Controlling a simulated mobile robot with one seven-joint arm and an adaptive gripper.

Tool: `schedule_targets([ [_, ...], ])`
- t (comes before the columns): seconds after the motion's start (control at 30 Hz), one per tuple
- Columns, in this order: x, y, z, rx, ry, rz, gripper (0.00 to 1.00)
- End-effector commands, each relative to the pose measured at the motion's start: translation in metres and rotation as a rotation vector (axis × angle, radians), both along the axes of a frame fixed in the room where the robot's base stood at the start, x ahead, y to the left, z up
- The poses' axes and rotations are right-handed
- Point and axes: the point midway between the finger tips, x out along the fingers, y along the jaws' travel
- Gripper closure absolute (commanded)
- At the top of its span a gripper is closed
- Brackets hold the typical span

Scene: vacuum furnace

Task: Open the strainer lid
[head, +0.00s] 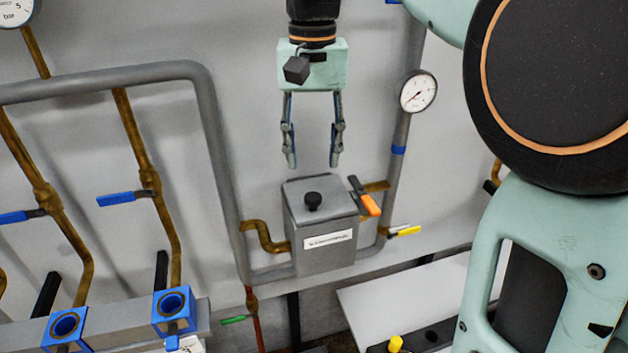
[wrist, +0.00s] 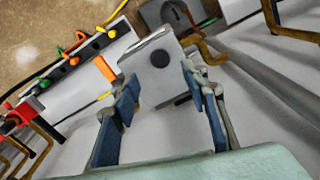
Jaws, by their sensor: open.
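The strainer (head: 322,227) is a grey box with a white label on its front, fixed among pipes in the middle of the head view. Its lid (head: 331,190) lies flat on top and carries a round black knob (head: 313,200). In the wrist view the lid (wrist: 154,62) and knob (wrist: 160,59) show beyond the fingers. My gripper (head: 313,165) is open and empty, pointing down above the lid and apart from it. The wrist view shows its two fingers (wrist: 168,100) spread on either side of the box.
An orange-handled valve (head: 369,203) stands close to the strainer's right side. A yellow handle (head: 408,231) is further right. A grey pipe (head: 222,165) rises on the left, and a gauge (head: 418,92) sits upper right. Blue-handled valves (head: 116,199) are at the left.

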Motion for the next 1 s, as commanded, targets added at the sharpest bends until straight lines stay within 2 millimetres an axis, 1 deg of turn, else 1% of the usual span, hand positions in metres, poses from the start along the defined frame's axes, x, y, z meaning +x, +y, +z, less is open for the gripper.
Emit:
schedule_targets([
  [0.03, -0.001, -0.001, -0.012, -0.001, 0.003, 0.000, 0.59],
  [0.2, -0.001, -0.001, -0.045, -0.001, 0.002, 0.000, 0.59],
  [0.3, -0.001, -0.001, -0.062, 0.000, 0.002, 0.000, 0.59],
  [0.43, 0.000, 0.000, -0.078, 0.000, 0.001, 0.001, 0.59],
  [0.6, 0.000, 0.000, -0.086, 0.001, -0.001, 0.001, 0.59],
  [0.87, 0.000, 0.000, -0.087, 0.001, -0.001, 0.001, 0.59],
  [1.0, 0.000, 0.000, -0.087, 0.001, -0.001, 0.001, 0.74],
])
